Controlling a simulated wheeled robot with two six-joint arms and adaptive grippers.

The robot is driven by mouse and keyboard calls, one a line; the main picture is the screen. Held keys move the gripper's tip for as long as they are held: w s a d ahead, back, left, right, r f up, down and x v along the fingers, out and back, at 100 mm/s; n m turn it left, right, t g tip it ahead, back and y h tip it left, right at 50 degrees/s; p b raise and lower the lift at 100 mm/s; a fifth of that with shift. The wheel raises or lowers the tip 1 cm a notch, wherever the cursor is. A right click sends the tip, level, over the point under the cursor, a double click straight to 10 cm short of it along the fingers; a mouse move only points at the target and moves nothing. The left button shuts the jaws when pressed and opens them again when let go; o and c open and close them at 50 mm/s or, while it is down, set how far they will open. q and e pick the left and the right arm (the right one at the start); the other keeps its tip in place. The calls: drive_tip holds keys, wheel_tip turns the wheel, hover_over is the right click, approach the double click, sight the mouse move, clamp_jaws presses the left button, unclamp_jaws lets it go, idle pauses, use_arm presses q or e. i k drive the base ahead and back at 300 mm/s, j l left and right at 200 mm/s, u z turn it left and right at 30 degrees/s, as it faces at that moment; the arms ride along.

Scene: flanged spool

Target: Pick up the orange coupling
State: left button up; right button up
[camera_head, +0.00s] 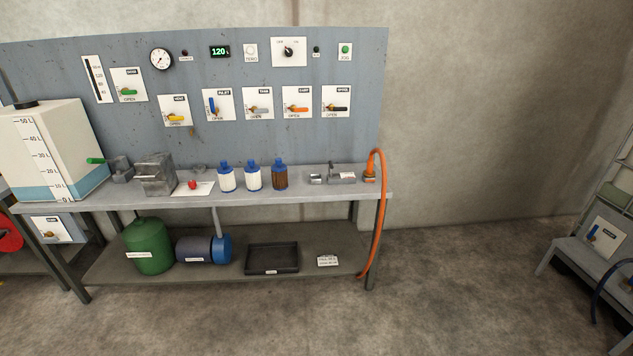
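The orange coupling (369,174) sits at the right end of the workbench top. An orange hose (381,215) is joined to it, arches up over the bench's right edge and hangs down towards the lower shelf. A grey metal fitting (343,177) stands on the bench just left of the coupling. Neither of my grippers is in view.
The workbench (120,200) also holds a white tank (60,140), a grey metal block (155,172) and several blue-capped bottles (253,176). A blue-grey panel (200,75) with valves stands behind. Open concrete floor (450,290) lies in front and right.

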sight(369, 173)
drive_tip(key=i+l, duration=0.15)
drive_tip(key=i, duration=0.25)
drive_tip(key=i+l, duration=0.15)
drive_tip(key=i, duration=0.25)
drive_tip(key=i+l, duration=0.2)
drive_tip(key=i, duration=0.2)
